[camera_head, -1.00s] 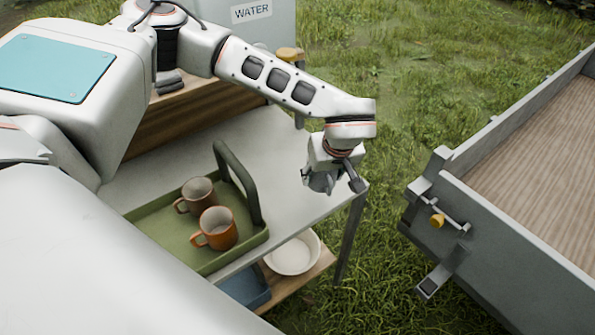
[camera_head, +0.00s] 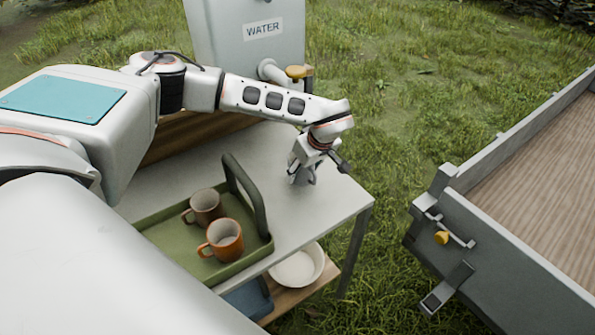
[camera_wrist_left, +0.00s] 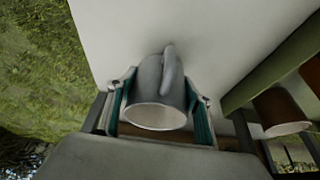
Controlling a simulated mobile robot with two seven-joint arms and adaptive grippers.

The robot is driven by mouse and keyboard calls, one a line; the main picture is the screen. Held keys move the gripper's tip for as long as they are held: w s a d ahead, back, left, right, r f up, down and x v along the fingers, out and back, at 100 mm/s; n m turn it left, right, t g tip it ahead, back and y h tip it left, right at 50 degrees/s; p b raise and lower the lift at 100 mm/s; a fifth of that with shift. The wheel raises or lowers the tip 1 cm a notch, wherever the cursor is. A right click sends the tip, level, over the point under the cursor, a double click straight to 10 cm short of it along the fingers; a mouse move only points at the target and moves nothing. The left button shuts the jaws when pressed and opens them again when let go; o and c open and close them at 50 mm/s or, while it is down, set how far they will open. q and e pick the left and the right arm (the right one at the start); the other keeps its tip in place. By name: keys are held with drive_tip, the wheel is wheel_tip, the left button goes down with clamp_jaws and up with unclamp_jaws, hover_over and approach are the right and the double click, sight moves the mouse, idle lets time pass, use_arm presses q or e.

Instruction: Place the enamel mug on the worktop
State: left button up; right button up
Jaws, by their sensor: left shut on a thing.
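The grey enamel mug (camera_wrist_left: 150,85) sits between the two fingers of my left gripper (camera_head: 305,172), which is shut on it. In the head view the mug is mostly hidden by the gripper, low over the right end of the pale worktop (camera_head: 262,160). In the left wrist view, the worktop (camera_wrist_left: 215,38) fills the background beyond the mug. I cannot tell whether the mug touches the surface. My right gripper is not in view.
A green tray (camera_head: 170,245) with a tall handle holds a brown mug (camera_head: 206,206) and an orange mug (camera_head: 224,238), left of the gripper. A white bowl (camera_head: 297,268) is on the shelf below. A water tank (camera_head: 245,45) stands behind; a trailer (camera_head: 500,240) is at right.

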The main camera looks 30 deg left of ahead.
sight(298, 173)
use_arm(q)
drive_tip(key=shift+w+a, duration=0.3)
drive_tip(key=shift+a, duration=0.35)
drive_tip(key=shift+w+a+f, duration=0.25)
drive_tip(key=shift+a+f, duration=0.05)
drive_tip(key=shift+a, duration=0.4)
wheel_tip(298, 173, down, 2)
drive_tip(key=shift+f+p, duration=0.25)
drive_tip(key=shift+p, duration=0.05)
drive_tip(key=shift+f, duration=0.2)
drive_tip(key=shift+f, duration=0.1)
drive_tip(key=o, duration=1.2)
drive_tip(key=v, duration=1.2)
